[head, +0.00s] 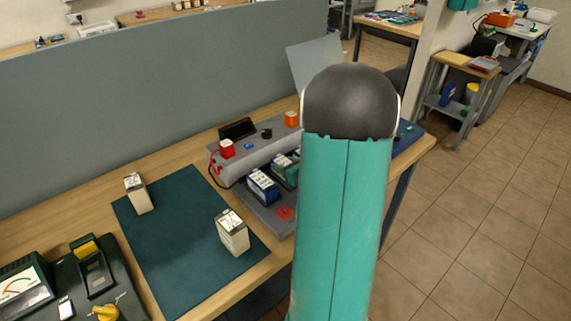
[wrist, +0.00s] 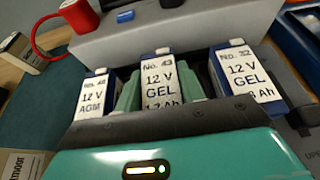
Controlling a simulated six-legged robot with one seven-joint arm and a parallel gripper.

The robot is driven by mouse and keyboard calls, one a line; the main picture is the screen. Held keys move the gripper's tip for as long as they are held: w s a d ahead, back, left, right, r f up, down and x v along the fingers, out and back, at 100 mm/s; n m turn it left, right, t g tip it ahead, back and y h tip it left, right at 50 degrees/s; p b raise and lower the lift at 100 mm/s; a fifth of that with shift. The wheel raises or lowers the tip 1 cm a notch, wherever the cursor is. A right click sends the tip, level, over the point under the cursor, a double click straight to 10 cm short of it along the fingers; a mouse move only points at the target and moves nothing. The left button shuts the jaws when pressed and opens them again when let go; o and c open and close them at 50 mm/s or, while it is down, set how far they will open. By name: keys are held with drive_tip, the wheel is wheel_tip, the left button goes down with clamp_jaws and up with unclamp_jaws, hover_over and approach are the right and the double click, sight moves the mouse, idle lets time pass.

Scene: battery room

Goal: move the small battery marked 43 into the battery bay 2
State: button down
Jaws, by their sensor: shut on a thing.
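The small battery marked 43 (wrist: 158,72) has a white label reading 12 V GEL and stands upright in the middle of a row in the wrist view. My gripper (wrist: 160,88) is shut on it, with a teal finger on each side. A battery with an AGM label (wrist: 93,97) is on its left and one marked 32 (wrist: 246,72) on its right. The grey battery holder (head: 272,217) shows in the head view, partly behind my arm. The dark jaw body hides the lower part of the row, so bay numbers and how deep battery 43 sits cannot be seen.
Two cream batteries (head: 137,194) (head: 232,233) stand on the dark green mat (head: 185,240). A meter (head: 25,288) is at the lower left. Behind the row is a grey ledge with a red terminal (head: 227,149) and red cable. A grey partition (head: 150,120) closes the back.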

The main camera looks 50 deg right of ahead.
drive_tip(key=shift+f, duration=0.45)
drive_tip(key=c, duration=1.1)
unclamp_jaws()
drive_tip(key=shift+c, duration=0.2)
drive_tip(key=shift+f, duration=0.1)
drive_tip(key=shift+v, duration=5.5)
